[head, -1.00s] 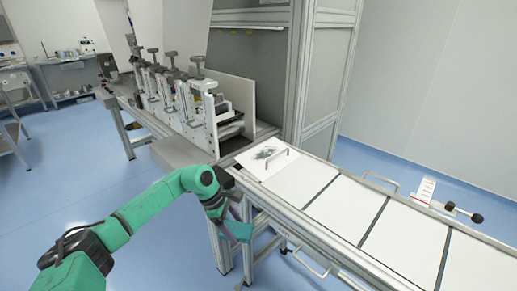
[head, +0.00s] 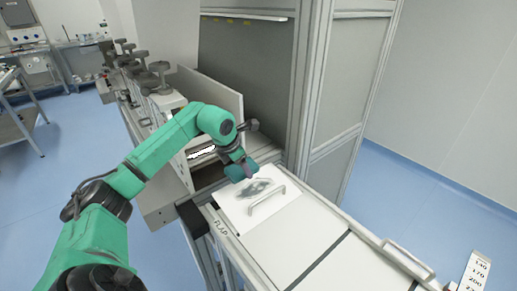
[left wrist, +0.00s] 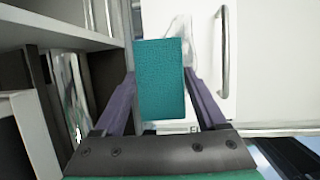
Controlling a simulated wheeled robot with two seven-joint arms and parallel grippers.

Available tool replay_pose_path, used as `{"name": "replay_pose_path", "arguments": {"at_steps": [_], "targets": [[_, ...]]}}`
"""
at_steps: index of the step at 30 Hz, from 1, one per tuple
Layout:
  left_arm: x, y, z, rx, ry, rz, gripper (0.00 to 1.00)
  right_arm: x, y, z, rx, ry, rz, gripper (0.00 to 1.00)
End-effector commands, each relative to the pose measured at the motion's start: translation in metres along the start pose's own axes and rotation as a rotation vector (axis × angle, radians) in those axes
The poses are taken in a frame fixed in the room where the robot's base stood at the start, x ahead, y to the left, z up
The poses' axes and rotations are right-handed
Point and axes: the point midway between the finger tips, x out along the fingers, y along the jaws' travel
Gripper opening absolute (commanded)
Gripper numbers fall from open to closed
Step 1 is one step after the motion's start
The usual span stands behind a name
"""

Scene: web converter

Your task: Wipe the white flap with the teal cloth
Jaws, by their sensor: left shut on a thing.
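My left gripper (head: 240,165) is shut on the teal cloth (head: 240,172), at the flap's back edge beside the smudge. I cannot tell whether the cloth touches the flap. In the left wrist view the cloth (left wrist: 162,85) sits between the fingers and partly hides a grey patch on the flap (left wrist: 270,60). My right gripper is out of view.
A row of machine units with dark knobs (head: 160,68) stands at the left, behind my left arm. A tall grey cabinet (head: 345,95) rises behind the flap. More white panels (head: 292,245) run to the lower right, with another metal handle (head: 408,258) at their edge.

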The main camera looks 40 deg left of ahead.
Motion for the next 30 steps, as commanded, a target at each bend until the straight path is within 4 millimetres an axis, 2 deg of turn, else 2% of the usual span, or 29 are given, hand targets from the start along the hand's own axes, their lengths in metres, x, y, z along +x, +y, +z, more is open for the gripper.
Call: {"name": "replay_pose_path", "arguments": {"at_steps": [4,10,13,18,22,30], "targets": [[0.004,0.0,-0.002,0.001,0.0,0.002,0.29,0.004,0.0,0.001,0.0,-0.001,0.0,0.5],[0.026,-0.001,-0.011,0.0,0.001,0.001,0.29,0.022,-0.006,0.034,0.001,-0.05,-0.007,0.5],[0.039,-0.001,-0.017,0.002,0.001,0.001,0.29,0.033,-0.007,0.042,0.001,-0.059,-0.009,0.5],[0.055,-0.001,-0.023,0.001,0.0,0.001,0.29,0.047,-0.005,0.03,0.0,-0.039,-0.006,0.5],[0.057,0.0,-0.024,0.002,0.0,0.002,0.29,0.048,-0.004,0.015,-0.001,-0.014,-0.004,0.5],[0.056,0.0,-0.023,0.002,0.0,0.002,0.29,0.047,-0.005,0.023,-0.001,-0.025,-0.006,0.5]]}}
